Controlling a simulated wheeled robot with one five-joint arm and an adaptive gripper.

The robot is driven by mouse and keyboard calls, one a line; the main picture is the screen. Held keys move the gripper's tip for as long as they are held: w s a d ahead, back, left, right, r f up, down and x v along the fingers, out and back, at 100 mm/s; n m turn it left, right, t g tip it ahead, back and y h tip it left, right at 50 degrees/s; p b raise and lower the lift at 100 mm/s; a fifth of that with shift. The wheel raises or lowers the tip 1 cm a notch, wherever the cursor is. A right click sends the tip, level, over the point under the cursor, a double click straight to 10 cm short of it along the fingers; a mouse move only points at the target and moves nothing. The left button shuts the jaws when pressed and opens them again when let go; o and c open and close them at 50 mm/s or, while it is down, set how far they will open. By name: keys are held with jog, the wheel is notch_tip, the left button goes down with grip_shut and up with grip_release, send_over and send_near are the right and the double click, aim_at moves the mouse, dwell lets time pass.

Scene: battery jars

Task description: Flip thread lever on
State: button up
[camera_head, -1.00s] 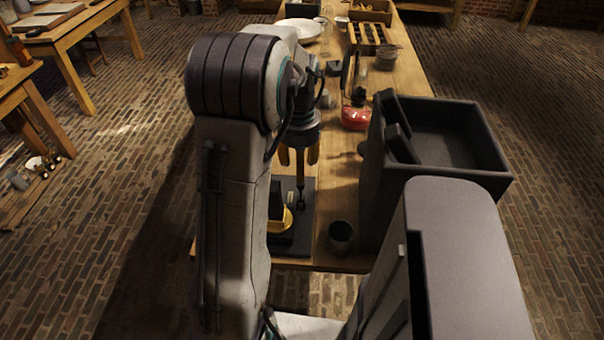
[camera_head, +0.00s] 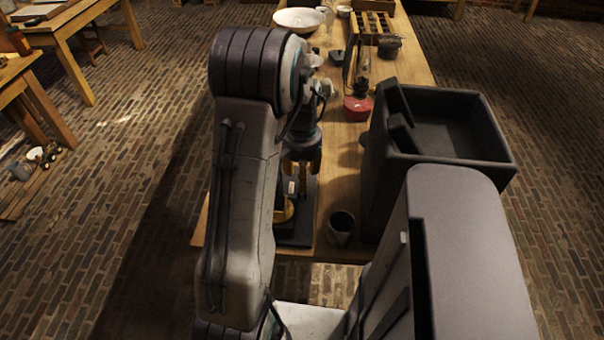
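A dark apparatus with a black base (camera_head: 297,238) and a brass round part (camera_head: 283,211) stands at the near left corner of the workbench. It is partly hidden behind my arm. My gripper (camera_head: 303,172) points down over the apparatus, with its yellow fingers spread apart. The fingers are right at the upright part of the apparatus. A small pale piece (camera_head: 291,187) shows just below the left finger. I cannot make out the lever clearly, nor whether the fingers touch it.
Farther back are a red-based item (camera_head: 358,106), a white bowl (camera_head: 299,20) and a wooden rack (camera_head: 372,27).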

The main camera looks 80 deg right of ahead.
jog(key=shift+c, duration=0.2)
grip_shut()
dwell(0.3)
